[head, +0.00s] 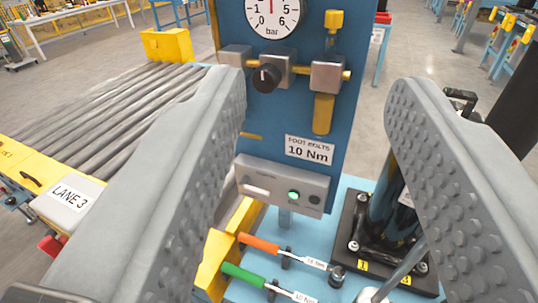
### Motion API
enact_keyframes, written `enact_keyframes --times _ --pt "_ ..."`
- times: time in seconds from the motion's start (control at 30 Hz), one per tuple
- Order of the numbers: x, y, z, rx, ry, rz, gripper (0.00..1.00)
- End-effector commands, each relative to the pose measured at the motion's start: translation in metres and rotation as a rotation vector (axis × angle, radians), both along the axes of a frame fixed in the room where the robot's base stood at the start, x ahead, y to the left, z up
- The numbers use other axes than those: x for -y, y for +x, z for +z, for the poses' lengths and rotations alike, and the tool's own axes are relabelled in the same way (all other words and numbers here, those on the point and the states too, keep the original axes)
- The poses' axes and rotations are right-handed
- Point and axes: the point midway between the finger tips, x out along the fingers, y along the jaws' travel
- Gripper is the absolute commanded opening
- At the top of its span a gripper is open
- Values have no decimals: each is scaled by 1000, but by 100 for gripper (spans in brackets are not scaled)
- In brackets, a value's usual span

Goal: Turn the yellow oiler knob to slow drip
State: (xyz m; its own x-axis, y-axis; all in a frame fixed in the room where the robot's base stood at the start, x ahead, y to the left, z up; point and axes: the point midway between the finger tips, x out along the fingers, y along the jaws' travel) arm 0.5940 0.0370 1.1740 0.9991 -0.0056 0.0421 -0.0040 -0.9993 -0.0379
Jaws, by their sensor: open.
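The yellow oiler knob (334,20) stands on a short stem at the top right of the blue panel (338,125). Below it are a grey metal block (327,76) and a yellow bowl (323,113). My gripper (314,88) is open and empty, with its two grey studded fingers wide apart on either side of the panel. The knob is above and beyond the fingertips, and neither finger appears to touch it. The knob's setting cannot be read.
A pressure gauge (272,14) and black regulator knob (266,77) are left of the oiler. Below are a grey button box (284,186) and orange- and green-handled torque tools (260,244). A roller conveyor (110,115) lies left; a bolted black base (350,250) is lower right.

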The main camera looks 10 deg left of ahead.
Motion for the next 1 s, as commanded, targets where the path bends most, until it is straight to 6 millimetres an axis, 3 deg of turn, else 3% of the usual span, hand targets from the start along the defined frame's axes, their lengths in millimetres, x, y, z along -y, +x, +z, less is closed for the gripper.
enact_keyframes --times 0.63,0.77,1.0 --pt "2 4 0 0 1 -7 45" --pt "1 28 -2 3 4 -34 45" --pt "1 94 -14 -10 5 -137 45"
